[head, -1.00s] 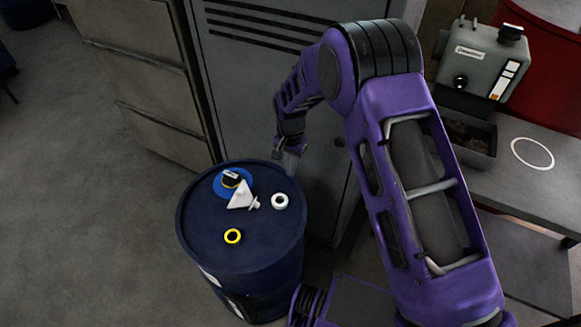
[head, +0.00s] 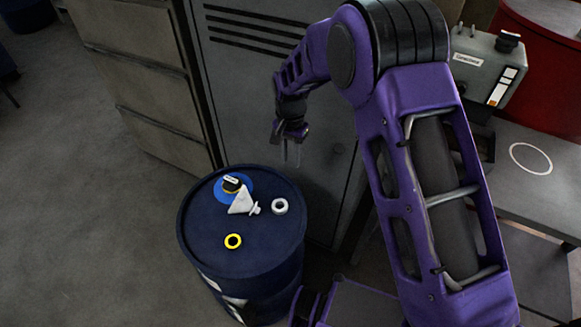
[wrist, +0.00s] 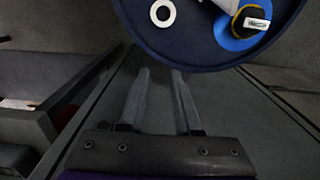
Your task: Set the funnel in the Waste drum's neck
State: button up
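A dark blue drum (head: 262,250) stands upright at the lower middle of the head view. Which ring is the Waste neck cannot be told. My gripper (head: 291,164) is open and empty, beyond the lid's far right edge and apart from the funnel. In the wrist view its fingers (wrist: 158,73) are spread with nothing between them; the white ring (wrist: 162,13) shows ahead.
A blue disc with a dark, tagged knob (head: 231,185) sits behind the funnel. A grey cabinet (head: 245,90) stands close behind the drum and my gripper.

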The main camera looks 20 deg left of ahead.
notch_tip(320, 180, up, 9)
jog(key=p, duration=0.1)
jog(key=shift+r, duration=0.45)
jog(key=shift+o, duration=1.2)
jog(key=shift+r, duration=0.15)
jog(key=shift+o, duration=0.8)
jog(key=shift+s+d, duration=0.1)
jog(key=shift+s, duration=0.1)
jog(key=n+y+p, duration=0.2)
jog(key=y+p, duration=0.1)
jog(key=y, duration=0.2)
send_near(243, 194)
jog(key=b+x, duration=0.2)
jog(key=x, duration=0.9)
